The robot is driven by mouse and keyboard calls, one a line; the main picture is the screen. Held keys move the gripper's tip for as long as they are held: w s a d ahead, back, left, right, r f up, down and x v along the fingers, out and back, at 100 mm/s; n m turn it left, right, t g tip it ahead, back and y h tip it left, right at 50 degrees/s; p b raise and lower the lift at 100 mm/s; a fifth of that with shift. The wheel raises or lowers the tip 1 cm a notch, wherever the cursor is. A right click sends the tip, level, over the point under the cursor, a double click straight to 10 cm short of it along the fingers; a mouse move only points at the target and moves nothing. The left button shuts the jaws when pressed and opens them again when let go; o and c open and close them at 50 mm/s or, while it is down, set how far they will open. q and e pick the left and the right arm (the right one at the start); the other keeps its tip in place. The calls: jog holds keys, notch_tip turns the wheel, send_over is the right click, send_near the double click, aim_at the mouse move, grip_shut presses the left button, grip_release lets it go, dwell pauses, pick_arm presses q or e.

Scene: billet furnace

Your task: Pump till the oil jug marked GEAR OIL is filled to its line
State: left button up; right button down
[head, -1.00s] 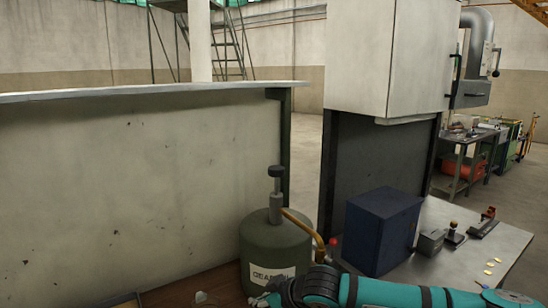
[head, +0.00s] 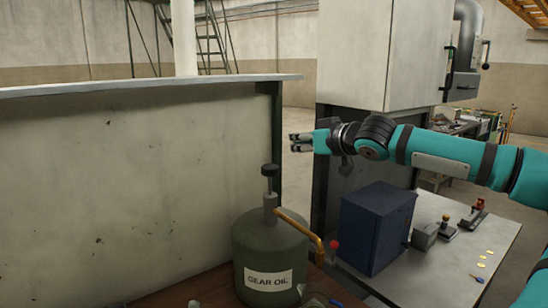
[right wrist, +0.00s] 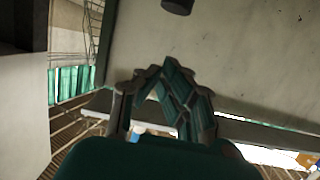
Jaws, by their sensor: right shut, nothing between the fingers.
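A dark green drum (head: 270,248) with a white GEAR OIL label (head: 268,280) stands on a brown wooden top at bottom centre in the head view. Its pump has a black knob (head: 269,170) standing clear above a grey collar, and a brass spout (head: 298,225) curving down to the right. My right gripper (head: 292,142) is shut and empty, higher than the knob and a little to its right in the picture, touching nothing. Its fingers show in the right wrist view (right wrist: 155,68), with a dark cylinder (right wrist: 178,5) at the top edge. I cannot make out a separate jug or its line.
A red knob (head: 334,245) is beside the spout. A pale panel (head: 130,180) stands behind the drum. Small items at the bottom edge are cut off.

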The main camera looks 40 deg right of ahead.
jog(key=p, duration=0.4)
send_over(274, 168)
jog(key=f, duration=0.2)
jog(key=shift+d+f, duration=0.2)
jog(key=shift+f, duration=0.2)
notch_tip(274, 168, down, 2)
jog(key=shift+w+a+f, duration=0.1)
jog(key=shift+a+f, duration=0.05)
jog(key=shift+f, duration=0.05)
jog(key=shift+d+f+b, duration=0.2)
jog(key=shift+f+b, duration=0.1)
jog(key=shift+f, duration=0.35)
jog(key=shift+a, duration=0.15)
